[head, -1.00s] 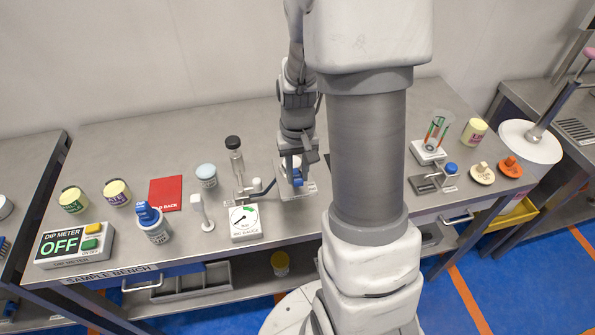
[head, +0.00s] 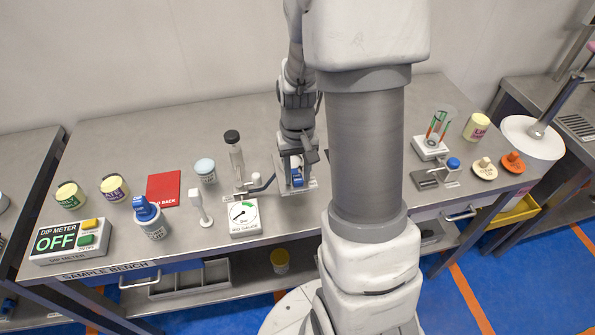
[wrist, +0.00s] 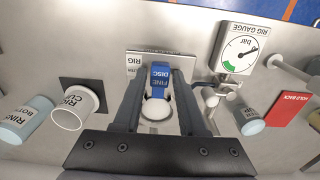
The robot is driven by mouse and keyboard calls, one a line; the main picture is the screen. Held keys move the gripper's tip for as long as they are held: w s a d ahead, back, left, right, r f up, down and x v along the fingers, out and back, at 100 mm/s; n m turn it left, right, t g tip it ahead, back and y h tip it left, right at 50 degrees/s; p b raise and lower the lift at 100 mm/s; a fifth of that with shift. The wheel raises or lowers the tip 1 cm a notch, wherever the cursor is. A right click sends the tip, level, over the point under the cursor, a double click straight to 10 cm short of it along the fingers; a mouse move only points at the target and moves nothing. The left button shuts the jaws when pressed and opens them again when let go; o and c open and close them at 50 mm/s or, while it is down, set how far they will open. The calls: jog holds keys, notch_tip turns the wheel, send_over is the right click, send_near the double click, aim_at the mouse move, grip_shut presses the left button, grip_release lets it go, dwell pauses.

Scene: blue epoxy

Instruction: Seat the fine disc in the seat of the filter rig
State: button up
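The fine disc (wrist: 161,76) has a blue labelled handle and shows between my fingers in the wrist view. Its blue part also shows in the head view (head: 297,180). My gripper (wrist: 160,82) points down at the filter rig, with a finger against each side of the blue handle and no clear gap. The rig's pale plate (wrist: 186,62) lies beneath and beyond the disc. A rounded white part (wrist: 155,110) shows on the near side of the handle. My fingers and the disc hide the seat, so I cannot tell whether the disc rests in it.
The rig gauge (head: 244,217) stands just left of the rig, with a clear cylinder (head: 236,155) behind it. A white cup (wrist: 75,108) and a pale blue bottle (wrist: 25,117) stand on the other side. A red mat (head: 163,188) lies further left.

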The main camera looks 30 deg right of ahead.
aim_at(297, 178)
jog(key=shift+o, duration=1.3)
jog(key=shift+r, duration=0.1)
notch_tip(297, 178, up, 5)
jog(key=p, duration=0.4)
notch_tip(297, 178, up, 17)
jog(key=shift+r+p, duration=0.2)
jog(key=shift+p, duration=0.15)
